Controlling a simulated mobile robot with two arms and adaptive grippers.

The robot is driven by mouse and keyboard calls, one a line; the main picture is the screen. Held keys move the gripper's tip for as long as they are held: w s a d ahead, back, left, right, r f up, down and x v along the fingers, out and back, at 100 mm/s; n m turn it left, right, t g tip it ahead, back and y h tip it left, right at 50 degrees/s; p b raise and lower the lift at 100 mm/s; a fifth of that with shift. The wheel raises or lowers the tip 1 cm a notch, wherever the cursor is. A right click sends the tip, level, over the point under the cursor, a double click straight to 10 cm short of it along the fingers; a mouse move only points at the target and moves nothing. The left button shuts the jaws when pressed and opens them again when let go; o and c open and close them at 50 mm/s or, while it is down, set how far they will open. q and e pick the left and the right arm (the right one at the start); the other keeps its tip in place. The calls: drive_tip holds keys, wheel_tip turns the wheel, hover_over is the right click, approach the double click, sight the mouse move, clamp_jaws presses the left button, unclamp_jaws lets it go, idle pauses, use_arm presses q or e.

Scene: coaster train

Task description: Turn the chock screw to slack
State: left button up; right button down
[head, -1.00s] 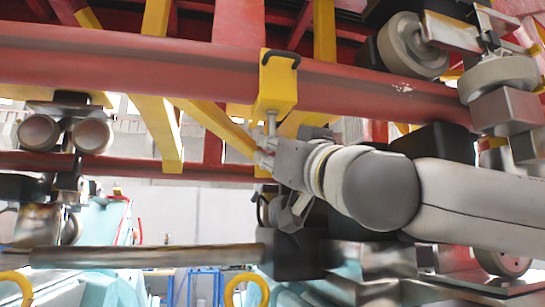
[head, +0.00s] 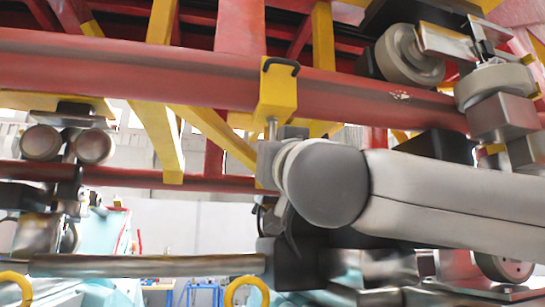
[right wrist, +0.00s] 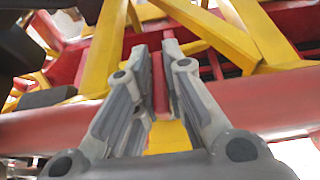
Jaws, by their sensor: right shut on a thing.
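The yellow chock (head: 277,88), with a black handle on top, sits on the long red rail in the head view. Its thin metal screw (head: 271,128) sticks out below the yellow block. My right gripper (right wrist: 155,45) is at the lower end of the screw, shut on it. My left gripper is not in view.
The red rail (head: 140,72) runs across above my right arm, with yellow braces (head: 165,120) behind it. Pale wheels (head: 412,52) are at upper right and more wheels (head: 92,146) at left. A metal bar (head: 150,265) lies below.

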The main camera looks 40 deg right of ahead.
drive_tip(key=c, duration=1.5)
unclamp_jaws()
drive_tip(key=v, duration=1.2)
drive_tip(key=shift+d, duration=0.1)
